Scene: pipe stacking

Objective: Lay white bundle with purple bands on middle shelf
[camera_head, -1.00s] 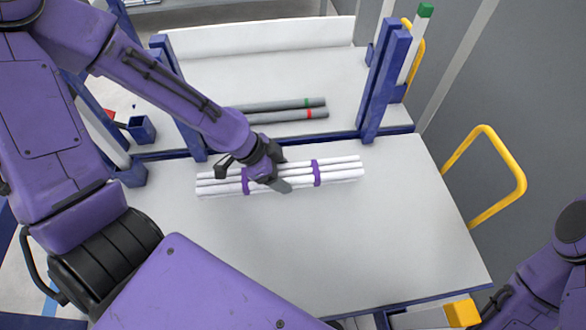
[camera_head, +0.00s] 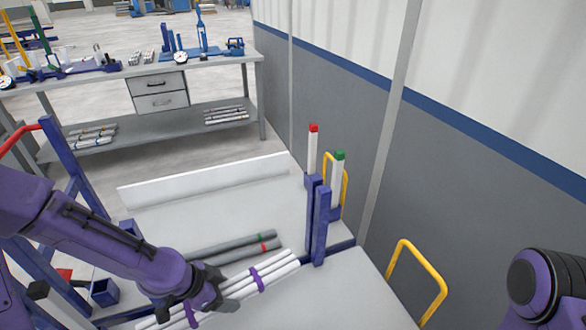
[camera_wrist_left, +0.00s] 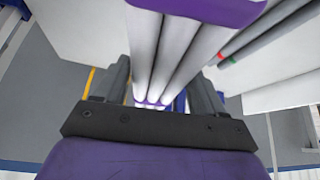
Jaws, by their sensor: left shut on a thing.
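The white bundle with purple bands (camera_head: 240,285) lies slantwise at the bottom of the head view, above or on the near white surface; I cannot tell if it touches it. My left gripper (camera_head: 207,292) is shut on the bundle near one purple band. In the left wrist view, the white pipes (camera_wrist_left: 178,55) run between the fingers (camera_wrist_left: 160,88), with a purple band (camera_wrist_left: 215,10) close to the camera. Which surface is the middle shelf is not clear; a white shelf (camera_head: 165,222) lies just beyond the bundle. My right gripper is out of view.
Two grey pipes (camera_head: 215,245), with green and red bands, lie just behind the bundle. Blue posts (camera_head: 320,225) with white pipes capped red and green stand at right, beside a yellow handle (camera_head: 418,270). A grey workbench (camera_head: 190,125) stands farther back.

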